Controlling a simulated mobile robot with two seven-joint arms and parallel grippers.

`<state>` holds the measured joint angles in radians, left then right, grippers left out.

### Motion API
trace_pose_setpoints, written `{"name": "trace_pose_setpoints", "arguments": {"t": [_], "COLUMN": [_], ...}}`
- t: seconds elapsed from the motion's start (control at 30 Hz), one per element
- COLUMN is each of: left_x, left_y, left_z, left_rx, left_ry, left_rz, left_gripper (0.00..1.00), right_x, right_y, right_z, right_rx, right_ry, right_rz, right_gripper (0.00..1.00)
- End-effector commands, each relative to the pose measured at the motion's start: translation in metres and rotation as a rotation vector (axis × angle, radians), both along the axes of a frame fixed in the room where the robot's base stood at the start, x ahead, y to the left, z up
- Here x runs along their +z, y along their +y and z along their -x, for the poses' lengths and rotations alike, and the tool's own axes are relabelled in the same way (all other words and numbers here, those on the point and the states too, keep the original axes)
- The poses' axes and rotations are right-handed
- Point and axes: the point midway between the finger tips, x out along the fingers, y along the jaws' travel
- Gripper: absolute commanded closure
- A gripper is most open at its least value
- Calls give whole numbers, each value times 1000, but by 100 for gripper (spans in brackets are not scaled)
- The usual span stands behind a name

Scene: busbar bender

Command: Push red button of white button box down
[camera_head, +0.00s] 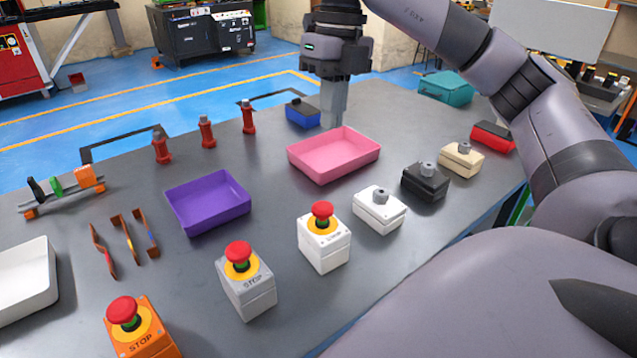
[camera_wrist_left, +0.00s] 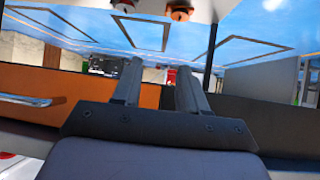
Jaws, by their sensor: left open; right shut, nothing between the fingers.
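The white button box (camera_head: 325,249) stands on the dark table at the front middle, with a red mushroom button (camera_head: 322,211) on a yellow ring on top. The button is raised, and nothing touches it. My right gripper (camera_head: 331,121) points down at the back of the table, beyond the pink tray and well away from the white box. Its fingers are shut and empty. My left gripper (camera_wrist_left: 158,80) shows only in the left wrist view. Its two fingers are apart with nothing between them.
A grey button box (camera_head: 249,281) and an orange one (camera_head: 139,330) stand left of the white box. A white box with a grey knob (camera_head: 380,208) stands to its right. A pink tray (camera_head: 334,157) and a purple tray (camera_head: 209,203) lie behind. My right arm spans the right side.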

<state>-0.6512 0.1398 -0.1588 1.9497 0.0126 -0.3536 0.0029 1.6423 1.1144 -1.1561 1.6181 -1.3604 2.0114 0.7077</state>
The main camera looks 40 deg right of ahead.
Motion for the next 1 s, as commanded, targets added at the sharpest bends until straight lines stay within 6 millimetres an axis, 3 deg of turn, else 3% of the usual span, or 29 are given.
{"name": "trace_pose_setpoints", "arguments": {"t": [0.17, 0.33, 0.6, 1.0], "left_x": [-1, -10, -37, -29], "left_y": [0, 0, 0, 0], "left_z": [1, 1, 1, -1], "left_rx": [0, 0, -1, -1], "left_ry": [2, 2, 2, -1], "left_rz": [0, 0, 0, 1], "left_gripper": [57, 57, 57, 57], "right_x": [-1, -15, -60, -126], "right_y": [0, 2, 8, 17], "right_z": [0, 0, 2, 6], "right_rx": [1, 2, 2, 1], "right_ry": [0, 2, 3, 1], "right_rz": [-1, -1, -1, -1], "right_gripper": [100, 100, 100, 100]}}
